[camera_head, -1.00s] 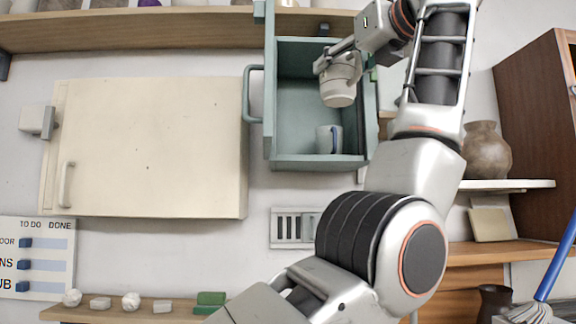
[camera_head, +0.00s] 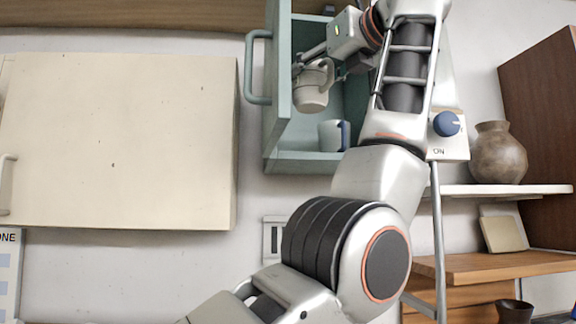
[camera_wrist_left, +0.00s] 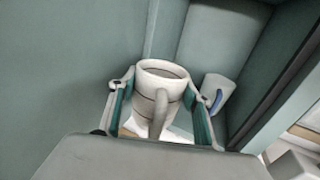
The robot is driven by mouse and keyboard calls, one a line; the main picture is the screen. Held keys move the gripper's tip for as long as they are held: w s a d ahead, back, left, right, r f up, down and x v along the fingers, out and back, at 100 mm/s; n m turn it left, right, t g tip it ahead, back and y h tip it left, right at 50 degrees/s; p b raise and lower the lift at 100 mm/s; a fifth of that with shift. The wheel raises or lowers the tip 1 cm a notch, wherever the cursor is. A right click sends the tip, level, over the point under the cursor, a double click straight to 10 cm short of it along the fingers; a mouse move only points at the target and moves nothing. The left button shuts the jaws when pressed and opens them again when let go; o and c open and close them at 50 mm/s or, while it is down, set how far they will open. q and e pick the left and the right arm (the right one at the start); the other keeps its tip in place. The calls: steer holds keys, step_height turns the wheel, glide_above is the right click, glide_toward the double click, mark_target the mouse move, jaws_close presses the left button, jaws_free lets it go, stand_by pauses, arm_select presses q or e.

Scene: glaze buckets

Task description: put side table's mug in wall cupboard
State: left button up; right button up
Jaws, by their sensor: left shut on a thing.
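A cream mug (camera_head: 312,92) is held by my left gripper (camera_head: 318,66), at the open front of the teal wall cupboard (camera_head: 277,95). In the left wrist view the mug (camera_wrist_left: 158,88) sits upright between the two fingers (camera_wrist_left: 160,108), its handle toward the camera. The fingers are shut on it. A second mug, white with a blue handle (camera_head: 330,134), stands on the cupboard floor; it also shows in the left wrist view (camera_wrist_left: 217,92). The cupboard door is open. My left arm hides the right part of the cupboard. My right gripper is not in view.
A large cream cupboard door (camera_head: 120,140) fills the left wall. A brown vase (camera_head: 497,153) stands on a white shelf (camera_head: 520,190) at the right. A white box with a blue knob (camera_head: 446,124) is just right of my arm. A wooden shelf (camera_head: 130,17) runs along the top.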

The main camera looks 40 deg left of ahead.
arm_select(q)
steer(key=shift+w+a+r, duration=0.1)
steer(key=shift+w+a, duration=0.1)
steer(key=shift+a, duration=0.2)
steer(key=w+a+p, duration=0.6)
steer(key=w+a, duration=0.6)
steer(key=a, duration=0.3)
step_height(320, 180, down, 6)
steer(key=shift+d+f, duration=0.15)
steer(key=shift+f, duration=0.3)
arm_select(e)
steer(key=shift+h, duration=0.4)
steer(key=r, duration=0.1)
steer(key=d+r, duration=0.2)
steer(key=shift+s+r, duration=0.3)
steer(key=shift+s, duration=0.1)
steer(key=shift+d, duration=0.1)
